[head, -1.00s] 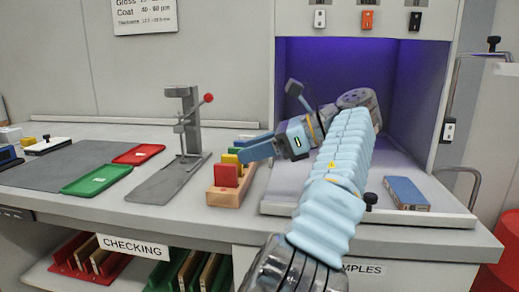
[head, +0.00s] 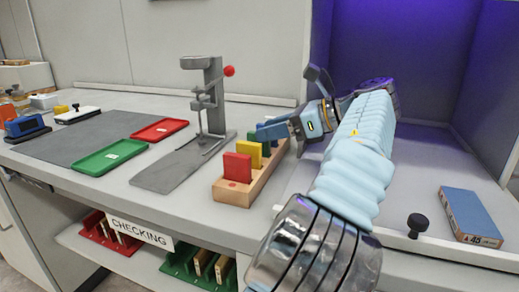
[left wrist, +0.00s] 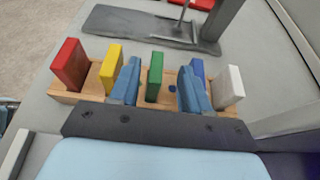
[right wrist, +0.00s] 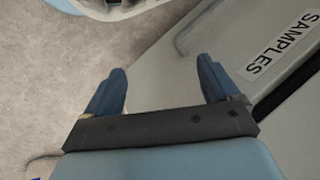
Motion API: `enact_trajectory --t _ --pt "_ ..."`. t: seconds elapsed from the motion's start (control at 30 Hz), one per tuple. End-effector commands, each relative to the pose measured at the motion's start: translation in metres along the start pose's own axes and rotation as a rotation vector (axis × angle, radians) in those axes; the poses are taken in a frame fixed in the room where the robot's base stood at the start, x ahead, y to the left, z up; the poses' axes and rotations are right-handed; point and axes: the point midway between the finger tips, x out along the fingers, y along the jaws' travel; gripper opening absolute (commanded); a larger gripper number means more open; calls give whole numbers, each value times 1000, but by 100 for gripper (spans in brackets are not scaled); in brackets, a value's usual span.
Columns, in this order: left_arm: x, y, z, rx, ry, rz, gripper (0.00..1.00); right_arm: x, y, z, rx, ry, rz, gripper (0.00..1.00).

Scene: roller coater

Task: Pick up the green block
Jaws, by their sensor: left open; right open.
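The green block (left wrist: 155,77) stands upright in a wooden rack (left wrist: 95,93), between a yellow block (left wrist: 110,68) and a blue block (left wrist: 197,68). My left gripper (left wrist: 159,67) is open, with one blue finger on each side of the green block. I cannot tell whether the fingers touch it. My right gripper (right wrist: 162,66) is open and empty above the floor, beside the bench front.
The rack also holds a red block (head: 237,167) and a white block (left wrist: 234,84). A grey stand (head: 208,100) is behind the rack. Green (head: 110,157) and red (head: 160,129) trays lie to the left. A blue box (head: 470,215) lies at the right.

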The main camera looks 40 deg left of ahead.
Motion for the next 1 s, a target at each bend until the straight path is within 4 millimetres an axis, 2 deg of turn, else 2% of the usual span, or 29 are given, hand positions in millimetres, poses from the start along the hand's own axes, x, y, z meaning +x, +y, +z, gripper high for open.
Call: enact_trajectory --t 0.4,0.67,0.93,1.0 --pt "51 3 -2 0 0 -1 47 6 3 0 1 1 1 89" --pt "54 3 -1 0 0 -2 45 6 3 0 1 1 1 89" --pt "53 3 -1 0 0 -2 4 6 3 0 1 1 1 89" --pt "53 3 -1 0 0 -2 0 6 3 0 1 1 1 89"
